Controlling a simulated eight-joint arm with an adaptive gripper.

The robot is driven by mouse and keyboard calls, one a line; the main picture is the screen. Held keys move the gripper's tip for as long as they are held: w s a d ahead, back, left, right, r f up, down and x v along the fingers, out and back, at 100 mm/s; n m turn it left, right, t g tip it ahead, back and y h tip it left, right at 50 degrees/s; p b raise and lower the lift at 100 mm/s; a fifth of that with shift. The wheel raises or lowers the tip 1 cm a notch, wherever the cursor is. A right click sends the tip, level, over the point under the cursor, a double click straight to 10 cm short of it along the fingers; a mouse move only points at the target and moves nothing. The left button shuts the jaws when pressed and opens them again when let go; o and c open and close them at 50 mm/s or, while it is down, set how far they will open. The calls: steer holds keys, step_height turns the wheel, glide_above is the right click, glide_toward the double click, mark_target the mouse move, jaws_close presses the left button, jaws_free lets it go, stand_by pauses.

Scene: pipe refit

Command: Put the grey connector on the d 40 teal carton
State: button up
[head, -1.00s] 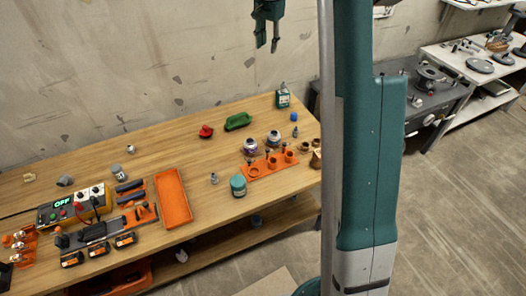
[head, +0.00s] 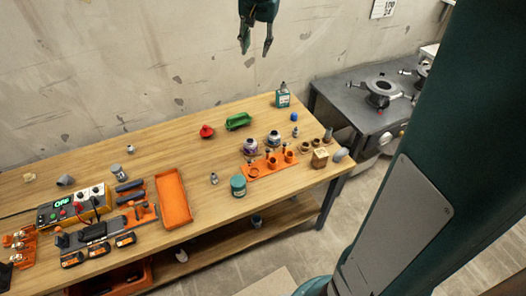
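A teal box-like container (head: 283,99) with a pale label stands upright at the back right of the table; I cannot read its marking. A small grey piece (head: 283,85) shows on its top, and I cannot tell whether it is a cap or a connector. Several other small grey pieces lie about: one at the right edge (head: 340,155), one at mid-table (head: 213,178), one near the blue piece (head: 295,132). I cannot tell which is the grey connector. My gripper (head: 255,54) hangs above and behind the table, fingers apart, with nothing between them.
A teal-lidded jar (head: 238,187), an orange holder (head: 262,170), a tan box (head: 320,158) and two round pots stand on the right half. An orange tray (head: 173,198) and battery tools fill the left. A dark bench (head: 370,105) stands beyond.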

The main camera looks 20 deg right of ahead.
steer(key=s+a+f+n+t, duration=0.1)
steer(key=s+a+f+n, duration=0.2)
steer(key=s, duration=0.9)
steer(key=s+a+f+n+t, duration=0.1)
steer(key=s+a+f, duration=0.3)
steer(key=s, duration=0.8)
steer(key=s+a+f+n+t, duration=0.1)
steer(key=s+a+f+n, duration=0.3)
steer(key=s+a, duration=0.3)
steer(key=s, duration=0.5)
steer(key=shift+s+a+n+y, duration=0.15)
steer(key=shift+n+y, duration=0.15)
steer(key=shift+y, duration=0.1)
steer(key=shift+f, duration=0.15)
